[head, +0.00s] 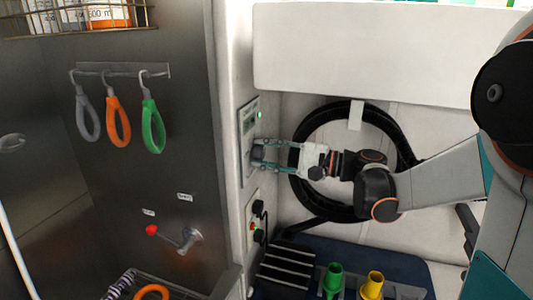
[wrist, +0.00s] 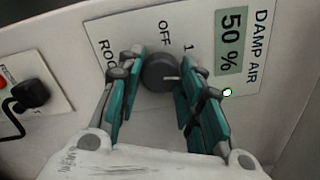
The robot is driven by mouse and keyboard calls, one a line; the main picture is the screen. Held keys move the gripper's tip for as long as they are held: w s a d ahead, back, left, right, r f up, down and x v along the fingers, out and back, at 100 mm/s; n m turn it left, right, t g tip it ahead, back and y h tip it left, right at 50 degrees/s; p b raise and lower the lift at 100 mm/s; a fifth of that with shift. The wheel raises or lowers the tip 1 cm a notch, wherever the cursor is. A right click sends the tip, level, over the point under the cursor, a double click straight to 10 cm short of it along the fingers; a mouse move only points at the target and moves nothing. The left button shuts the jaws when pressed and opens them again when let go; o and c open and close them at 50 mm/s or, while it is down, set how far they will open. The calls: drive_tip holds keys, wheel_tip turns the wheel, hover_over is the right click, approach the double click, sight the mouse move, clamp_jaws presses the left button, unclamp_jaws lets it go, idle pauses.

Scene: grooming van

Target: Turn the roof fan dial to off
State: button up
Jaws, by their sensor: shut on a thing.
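The roof fan dial (wrist: 158,72) is a dark round knob on a white wall panel (wrist: 205,25). A short white mark on it points to the right in the wrist view, away from the OFF label (wrist: 165,28) above the knob. A "1" (wrist: 188,47) is printed at its upper right. My gripper (wrist: 159,85) is shut on the dial, with one teal finger on each side. In the head view my gripper (head: 258,153) reaches left to the panel (head: 245,170), and the fingers largely hide the dial.
The panel has a "DAMP AIR 50 %" display (wrist: 232,35) and a lit green lamp (wrist: 227,92). A lower panel (head: 251,215) carries a black plug. A coiled black hose (head: 335,108) hangs behind my arm.

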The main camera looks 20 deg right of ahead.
drive_tip(key=n, duration=0.4)
drive_tip(key=shift+r+n, duration=0.1)
drive_tip(key=shift+n, duration=0.2)
drive_tip(key=n, duration=0.3)
drive_tip(key=shift+n+p, duration=0.3)
drive_tip(key=shift+n, duration=0.1)
drive_tip(key=n, duration=0.4)
drive_tip(key=shift+n, duration=2.1)
drive_tip(key=shift+s, duration=0.1)
drive_tip(key=o, duration=1.1)
drive_tip(key=shift+c, duration=0.2)
drive_tip(key=v, duration=1.2)
